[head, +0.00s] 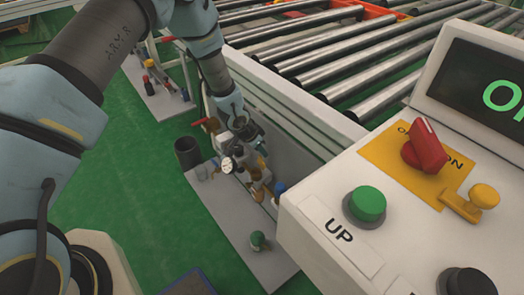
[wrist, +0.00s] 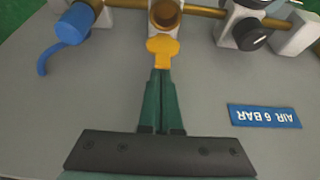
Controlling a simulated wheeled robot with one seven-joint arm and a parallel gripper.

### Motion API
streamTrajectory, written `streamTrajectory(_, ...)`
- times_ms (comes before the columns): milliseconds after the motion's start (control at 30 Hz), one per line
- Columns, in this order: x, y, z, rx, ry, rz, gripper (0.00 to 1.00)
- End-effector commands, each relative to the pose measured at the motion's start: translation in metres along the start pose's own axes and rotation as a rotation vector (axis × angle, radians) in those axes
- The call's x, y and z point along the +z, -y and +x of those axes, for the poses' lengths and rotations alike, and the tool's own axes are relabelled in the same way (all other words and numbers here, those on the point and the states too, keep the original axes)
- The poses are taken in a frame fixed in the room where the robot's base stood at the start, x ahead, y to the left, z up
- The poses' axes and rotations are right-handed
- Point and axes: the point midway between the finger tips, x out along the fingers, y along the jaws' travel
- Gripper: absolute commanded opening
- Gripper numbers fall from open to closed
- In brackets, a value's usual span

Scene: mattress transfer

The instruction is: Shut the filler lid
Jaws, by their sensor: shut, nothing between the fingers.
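In the wrist view the filler lid (wrist: 162,48) is a small yellow-orange flap. It stands out from the near edge of a round brass filler opening (wrist: 165,14), whose dark inside is uncovered. My gripper (wrist: 161,72) has its two green fingers together with nothing between them. The fingertips are right at the lid's near end; I cannot tell whether they touch it. In the head view my arm reaches down to the valve assembly, where brass parts (head: 258,188) show, but the lid and fingertips are not clear there.
A grey base plate (wrist: 90,100) carries a brass pipe, a blue-handled valve (wrist: 74,24), a black knob (wrist: 250,34) and an "AIR 6 BAR" label (wrist: 264,116). In the head view a roller conveyor (head: 310,60) and control panel (head: 350,215) stand at the right. Green floor lies left.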

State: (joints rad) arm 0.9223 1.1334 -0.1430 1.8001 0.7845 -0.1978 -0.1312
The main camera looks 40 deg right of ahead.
Motion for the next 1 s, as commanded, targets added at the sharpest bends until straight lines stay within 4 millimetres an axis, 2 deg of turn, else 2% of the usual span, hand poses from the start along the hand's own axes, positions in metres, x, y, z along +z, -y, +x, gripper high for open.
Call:
streamTrajectory(667,0.011,0.001,-0.002,-0.001,-0.113,-0.001,0.0)
streamTrajectory(1000,0.034,0.001,-0.002,-0.001,-0.314,-0.007,0.0)
